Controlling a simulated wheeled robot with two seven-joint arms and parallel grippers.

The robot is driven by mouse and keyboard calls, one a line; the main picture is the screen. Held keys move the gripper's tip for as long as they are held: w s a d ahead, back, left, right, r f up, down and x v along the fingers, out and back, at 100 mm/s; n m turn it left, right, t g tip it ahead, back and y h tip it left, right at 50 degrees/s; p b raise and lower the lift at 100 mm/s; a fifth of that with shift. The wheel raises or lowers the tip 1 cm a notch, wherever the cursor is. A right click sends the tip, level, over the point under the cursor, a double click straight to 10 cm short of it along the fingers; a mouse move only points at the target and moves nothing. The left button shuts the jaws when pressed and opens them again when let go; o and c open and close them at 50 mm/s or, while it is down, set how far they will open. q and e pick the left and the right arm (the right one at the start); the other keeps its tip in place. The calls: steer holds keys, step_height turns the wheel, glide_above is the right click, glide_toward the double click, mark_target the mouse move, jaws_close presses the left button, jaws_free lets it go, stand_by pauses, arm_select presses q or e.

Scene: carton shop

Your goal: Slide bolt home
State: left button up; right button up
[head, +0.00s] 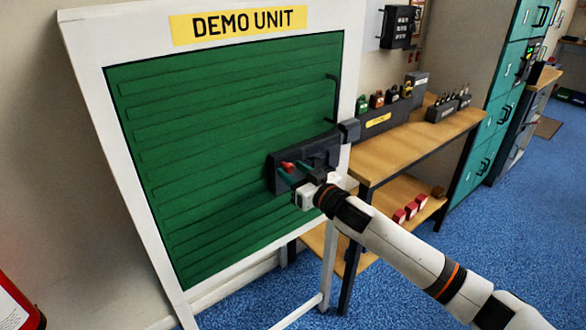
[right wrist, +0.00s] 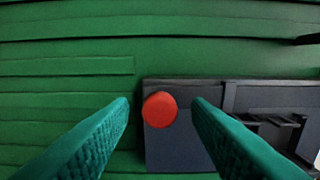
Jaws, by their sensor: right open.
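A dark bolt unit (head: 318,153) is mounted on the green slatted panel (head: 220,110) of the demo unit, near its right edge. Its red knob (head: 287,166) is at the left part of the dark plate. A dark block (head: 349,131) sits on the white frame to the right of the bolt. My right gripper (head: 293,172) is open at the knob. In the right wrist view the red knob (right wrist: 160,109) shows between the two teal fingertips, with a gap on each side. I cannot tell how deep the fingers reach around it. My left gripper is out of view.
A wooden bench (head: 420,140) with small items stands to the right of the panel, with red objects (head: 410,208) on its lower shelf. A black handle (head: 334,98) is above the bolt. A red extinguisher (head: 15,305) is at lower left. Blue floor is clear at right.

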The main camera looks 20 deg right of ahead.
steer(key=shift+w+a, duration=0.15)
steer(key=shift+w, duration=0.2)
steer(key=shift+c, duration=0.4)
